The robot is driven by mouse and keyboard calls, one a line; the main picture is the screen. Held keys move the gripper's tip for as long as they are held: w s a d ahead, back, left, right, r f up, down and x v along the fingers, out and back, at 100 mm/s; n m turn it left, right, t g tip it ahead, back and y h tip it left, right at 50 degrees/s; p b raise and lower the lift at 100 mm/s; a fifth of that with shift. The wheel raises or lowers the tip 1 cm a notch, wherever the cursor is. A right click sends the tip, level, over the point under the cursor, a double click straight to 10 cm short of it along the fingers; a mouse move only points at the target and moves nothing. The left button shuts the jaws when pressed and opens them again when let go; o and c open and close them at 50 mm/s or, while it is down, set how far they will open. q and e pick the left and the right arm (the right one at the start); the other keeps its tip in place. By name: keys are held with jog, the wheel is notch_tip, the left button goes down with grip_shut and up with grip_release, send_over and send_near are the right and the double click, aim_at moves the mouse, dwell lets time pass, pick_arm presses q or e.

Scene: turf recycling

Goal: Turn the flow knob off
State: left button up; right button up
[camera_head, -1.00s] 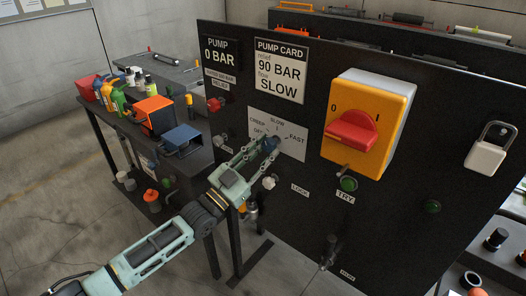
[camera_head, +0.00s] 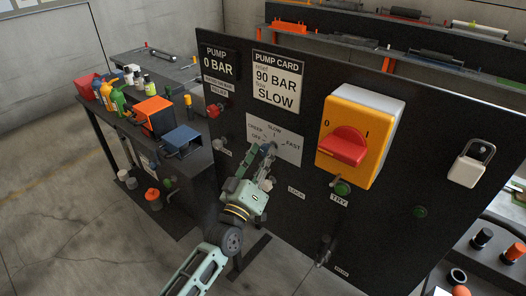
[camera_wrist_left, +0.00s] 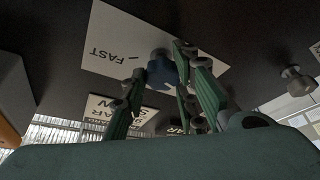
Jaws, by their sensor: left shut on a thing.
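The flow knob is a blue knob on a white dial plate (camera_head: 288,152) on the black panel. The plate reads OFF, CREEP, SLOW and FAST. My left gripper (camera_head: 262,152) reaches up to the plate from below and largely hides the knob in the head view. In the left wrist view, the blue flow knob (camera_wrist_left: 160,67) sits between the two fingers of my left gripper (camera_wrist_left: 158,70), which is shut on it. The word FAST shows left of the knob there. Which mark the knob points at cannot be told. My right gripper is not in view.
A yellow switch with a red handle (camera_head: 343,146) is right of the dial, above a green TRY button (camera_head: 342,188). A red relief knob (camera_head: 214,108) is at upper left. A padlock (camera_head: 471,162) hangs at right. The pump display (camera_head: 218,63) reads 0 BAR.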

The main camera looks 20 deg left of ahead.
pick_arm(q)
jog(key=shift+d+r+n+g+y+p, duration=0.15)
jog(key=shift+n+y+p, duration=0.35)
jog(key=shift+n, duration=0.4)
jog(key=shift+d+r+n+g+y+p, duration=0.15)
jog(key=shift+n+y+p, duration=0.15)
jog(key=shift+n+p, duration=0.5)
jog(key=shift+a+n, duration=0.1)
jog(key=shift+n, duration=0.2)
jog(key=o, duration=1.1)
jog(key=shift+c, duration=0.2)
jog(key=d+v, duration=0.1)
jog(key=v, duration=1.1)
jog(key=shift+a, duration=0.4)
